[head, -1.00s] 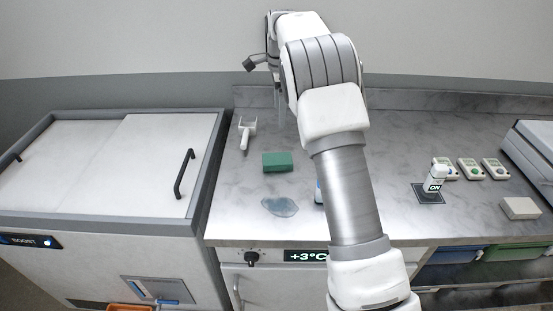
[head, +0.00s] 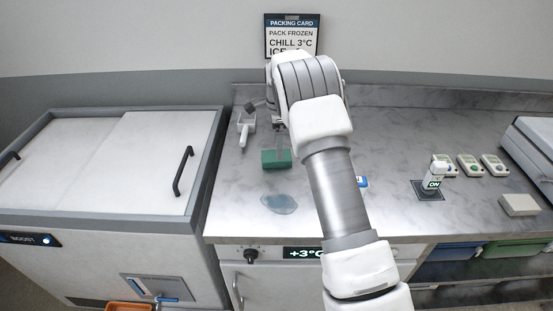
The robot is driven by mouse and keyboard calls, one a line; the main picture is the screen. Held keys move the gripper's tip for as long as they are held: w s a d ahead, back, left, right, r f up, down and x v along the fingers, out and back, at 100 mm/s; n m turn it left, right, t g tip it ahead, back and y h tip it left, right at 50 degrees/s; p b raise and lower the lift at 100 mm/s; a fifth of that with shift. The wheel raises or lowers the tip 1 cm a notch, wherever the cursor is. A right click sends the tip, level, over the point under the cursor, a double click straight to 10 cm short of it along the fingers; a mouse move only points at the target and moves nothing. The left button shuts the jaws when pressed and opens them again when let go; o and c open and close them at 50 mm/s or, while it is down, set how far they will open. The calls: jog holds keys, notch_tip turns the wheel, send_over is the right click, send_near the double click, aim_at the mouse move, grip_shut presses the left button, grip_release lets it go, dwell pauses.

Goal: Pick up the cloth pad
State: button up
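A green block-shaped pad (head: 277,160), which looks like the cloth pad, lies on the steel worktop (head: 240,205) in the head view, left of my arm. My gripper (head: 282,149) points down at its back edge, and its fingers seem to reach the pad. I cannot tell whether they touch or straddle it, or whether they are open or shut. The pad looks flat on the worktop.
A bluish puddle-like patch (head: 279,204) lies in front of the pad. A white-handled scoop (head: 245,127) lies behind it to the left. A freezer chest (head: 100,165) stands left. A white block (head: 518,205) and small devices (head: 468,165) are at right.

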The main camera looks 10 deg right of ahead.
notch_tip(320, 180, down, 5)
jog(key=shift+w+r, duration=0.1)
jog(key=c, duration=1.2)
jog(key=shift+o, duration=0.2)
jog(key=shift+r, duration=0.1)
jog(key=shift+r, duration=0.6)
notch_tip(320, 180, up, 3)
jog(key=shift+f, duration=0.1)
jog(key=s+r+b, duration=0.1)
jog(key=s+r, duration=0.5)
jog(key=s, duration=0.5)
jog(key=shift+s+d+r, duration=0.35)
jog(key=shift+d+r, duration=0.05)
jog(key=shift+d, duration=0.05)
